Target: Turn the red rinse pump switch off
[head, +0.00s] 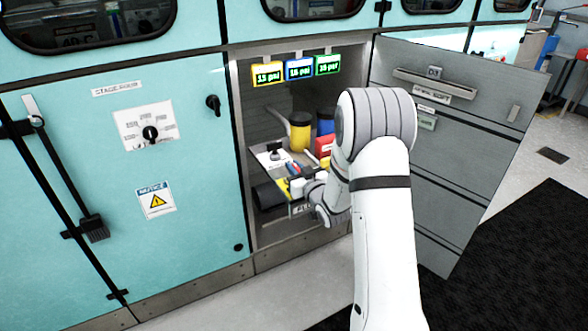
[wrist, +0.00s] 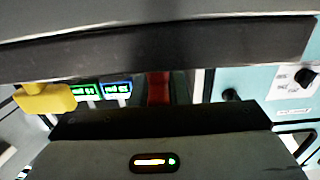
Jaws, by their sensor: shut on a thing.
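In the wrist view, the two dark jaws of my gripper (wrist: 165,90) run across the picture, one above and one below. A red piece (wrist: 158,89) shows between them, and my gripper is shut on it. It looks like the red switch, but most of it is hidden by the jaws, so its position cannot be read. In the head view, my arm reaches into the open cabinet bay, and the jaws are hard to make out among the small parts. A red block (head: 325,146) shows beside my arm there.
Yellow (head: 299,134) and blue (head: 325,121) parts stand deep in the bay, under several pressure displays (head: 299,69). The grey door (head: 455,120) stands open to the right. Teal panels (head: 90,130) flank the bay on the left.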

